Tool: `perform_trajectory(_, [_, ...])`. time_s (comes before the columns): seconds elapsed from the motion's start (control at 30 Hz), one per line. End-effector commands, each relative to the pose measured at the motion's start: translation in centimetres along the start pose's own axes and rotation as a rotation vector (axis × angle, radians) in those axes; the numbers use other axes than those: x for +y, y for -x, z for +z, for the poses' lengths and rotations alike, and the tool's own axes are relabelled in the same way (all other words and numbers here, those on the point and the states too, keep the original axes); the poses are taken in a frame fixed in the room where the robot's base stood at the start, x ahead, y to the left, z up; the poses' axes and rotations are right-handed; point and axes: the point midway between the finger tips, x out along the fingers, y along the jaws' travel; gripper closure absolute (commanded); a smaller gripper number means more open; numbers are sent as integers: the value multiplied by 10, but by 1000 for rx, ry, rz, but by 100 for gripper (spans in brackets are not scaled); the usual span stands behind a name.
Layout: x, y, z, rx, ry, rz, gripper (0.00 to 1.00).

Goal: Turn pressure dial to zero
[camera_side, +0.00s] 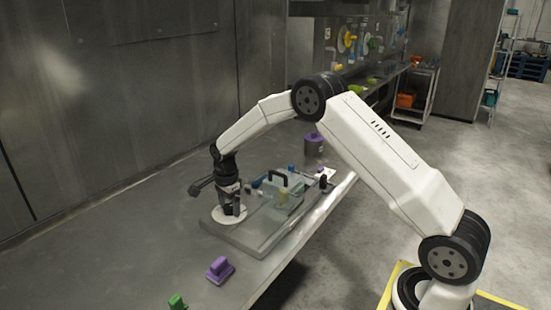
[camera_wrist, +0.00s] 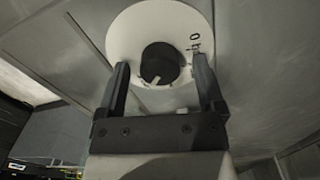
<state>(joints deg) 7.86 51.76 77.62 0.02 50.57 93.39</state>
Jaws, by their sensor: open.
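The pressure dial (camera_wrist: 142,28) is a white disc with dark print, including a "0" at its right side in the wrist view. Its black knob (camera_wrist: 160,62) has a light pointer mark toward the lower left. My gripper (camera_wrist: 160,72) is open, with one finger on each side of the knob; I cannot tell whether they touch it. In the side view the white dial (camera_side: 224,216) lies on the near-left part of a grey tray-like unit (camera_side: 246,246). My gripper (camera_side: 230,208) points down over it and hides the knob.
A clear box with a black handle (camera_side: 279,180) stands on the unit right of the dial. A purple block (camera_side: 219,268) and a green block (camera_side: 177,301) lie on the metal table. A purple canister (camera_side: 313,144) stands behind. The table's left part is clear.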

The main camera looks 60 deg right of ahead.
Motion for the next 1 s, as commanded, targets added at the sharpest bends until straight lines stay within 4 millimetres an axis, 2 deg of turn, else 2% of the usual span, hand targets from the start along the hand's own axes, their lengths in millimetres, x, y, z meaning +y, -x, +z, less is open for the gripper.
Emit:
perform_trajectory(0.13, [0,0,0,0,0,0,13])
perform_trajectory(0.17, [0,0,0,0,0,0,16])
perform_trajectory(0.4, [0,0,0,0,0,0,92])
perform_trajectory(0.43, [0,0,0,0,0,0,100])
perform_trajectory(0.77, [0,1,0,0,26,0,100])
perform_trajectory(1.0, [0,1,0,0,124,0,100])
